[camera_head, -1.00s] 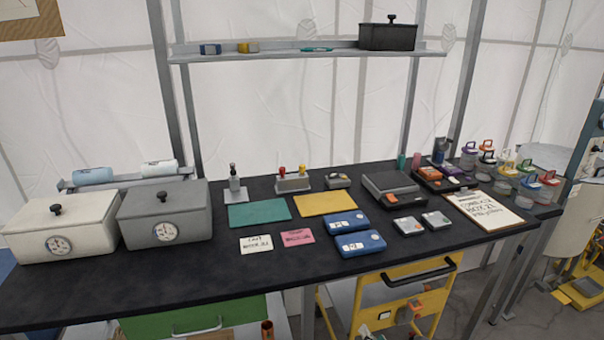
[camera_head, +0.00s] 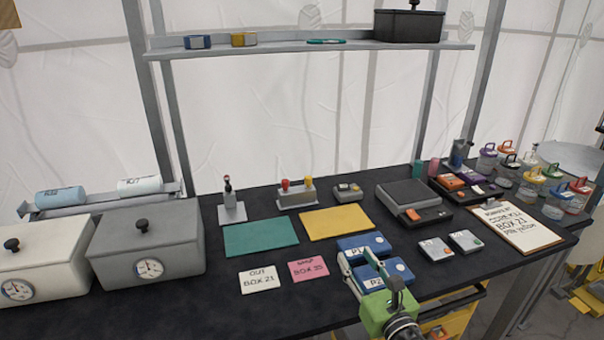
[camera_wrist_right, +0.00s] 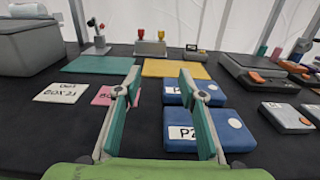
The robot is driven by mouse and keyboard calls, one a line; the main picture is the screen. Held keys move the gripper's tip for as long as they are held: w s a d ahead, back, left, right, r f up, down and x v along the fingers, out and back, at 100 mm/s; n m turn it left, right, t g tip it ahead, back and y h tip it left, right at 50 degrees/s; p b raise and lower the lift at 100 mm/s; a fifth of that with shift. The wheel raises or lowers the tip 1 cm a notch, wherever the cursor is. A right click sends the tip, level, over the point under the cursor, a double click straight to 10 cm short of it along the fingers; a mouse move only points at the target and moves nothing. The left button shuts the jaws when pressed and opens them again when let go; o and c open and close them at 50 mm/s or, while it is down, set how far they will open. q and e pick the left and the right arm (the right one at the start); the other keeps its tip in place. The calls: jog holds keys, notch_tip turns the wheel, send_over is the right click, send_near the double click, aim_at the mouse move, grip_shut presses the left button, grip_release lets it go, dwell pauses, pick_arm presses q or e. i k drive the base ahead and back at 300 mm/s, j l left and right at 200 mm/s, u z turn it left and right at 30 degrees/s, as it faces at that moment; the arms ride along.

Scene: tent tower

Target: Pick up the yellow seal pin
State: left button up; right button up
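The yellow seal pin (camera_head: 309,183) stands upright in a grey holder block (camera_head: 297,197) at the back of the black table, to the right of a red pin (camera_head: 285,187). In the right wrist view the yellow pin (camera_wrist_right: 161,36) shows far ahead, between the fingers' directions. My right gripper (camera_head: 360,268) is over the front edge of the table, short of the holder and near the blue P2 box. In the wrist view its two fingers (camera_wrist_right: 158,84) are spread apart with nothing between them. My left gripper is not in view.
Blue boxes P1 (camera_head: 364,245) and P2 (camera_head: 385,273) lie by my right gripper. A yellow mat (camera_head: 335,223) and green mat (camera_head: 261,236) lie before the holder. A small stand (camera_head: 231,207) is left of it, a small grey device (camera_head: 347,192) right. A shelf (camera_head: 310,49) hangs above.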

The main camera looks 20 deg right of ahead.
aim_at(308, 179)
jog(key=i, duration=0.85)
